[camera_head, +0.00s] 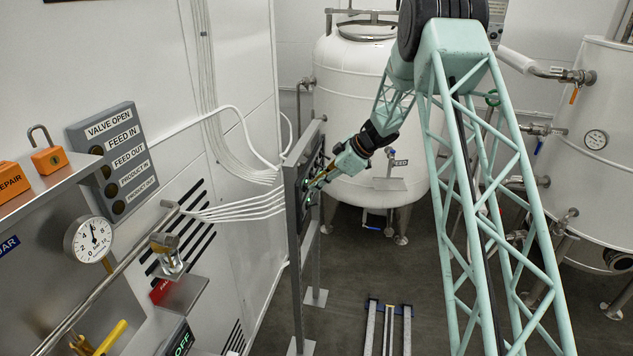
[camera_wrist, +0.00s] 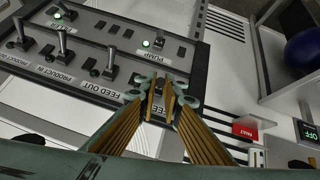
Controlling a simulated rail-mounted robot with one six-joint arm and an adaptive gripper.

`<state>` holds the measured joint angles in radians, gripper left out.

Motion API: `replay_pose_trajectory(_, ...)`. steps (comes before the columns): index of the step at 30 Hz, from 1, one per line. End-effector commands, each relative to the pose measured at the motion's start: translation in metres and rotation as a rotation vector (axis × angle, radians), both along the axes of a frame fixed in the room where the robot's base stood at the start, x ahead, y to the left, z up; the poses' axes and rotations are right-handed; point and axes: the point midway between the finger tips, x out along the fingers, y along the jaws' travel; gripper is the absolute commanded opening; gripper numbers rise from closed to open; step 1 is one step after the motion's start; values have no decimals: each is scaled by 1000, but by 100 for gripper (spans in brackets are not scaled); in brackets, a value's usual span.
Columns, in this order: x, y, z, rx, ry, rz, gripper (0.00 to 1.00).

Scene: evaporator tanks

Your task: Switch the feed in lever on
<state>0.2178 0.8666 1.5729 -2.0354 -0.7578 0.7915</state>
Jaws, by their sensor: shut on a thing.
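The control panel (camera_wrist: 90,62) fills the upper left of the wrist view, tilted and with its labels upside down. In the head view the panel (camera_head: 292,190) shows nearly edge-on, at the end of my arm. My gripper (camera_wrist: 162,92) has its fingertips at the panel's corner, beside the feed out label (camera_wrist: 110,96). It is shut on a small lever there, apparently the feed in lever, mostly hidden by the fingers. In the head view my gripper (camera_head: 318,184) reaches the panel face.
Other levers (camera_wrist: 62,48) stand along the panel near the product labels. A valve-open indicator board (camera_head: 115,160) hangs on the left wall. White tanks (camera_head: 355,110) stand behind; open floor (camera_head: 345,290) lies below.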

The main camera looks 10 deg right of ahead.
Motion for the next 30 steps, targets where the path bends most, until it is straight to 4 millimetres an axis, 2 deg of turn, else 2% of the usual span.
replay_pose_trajectory(30,1,3,4,-123,58,1,0)
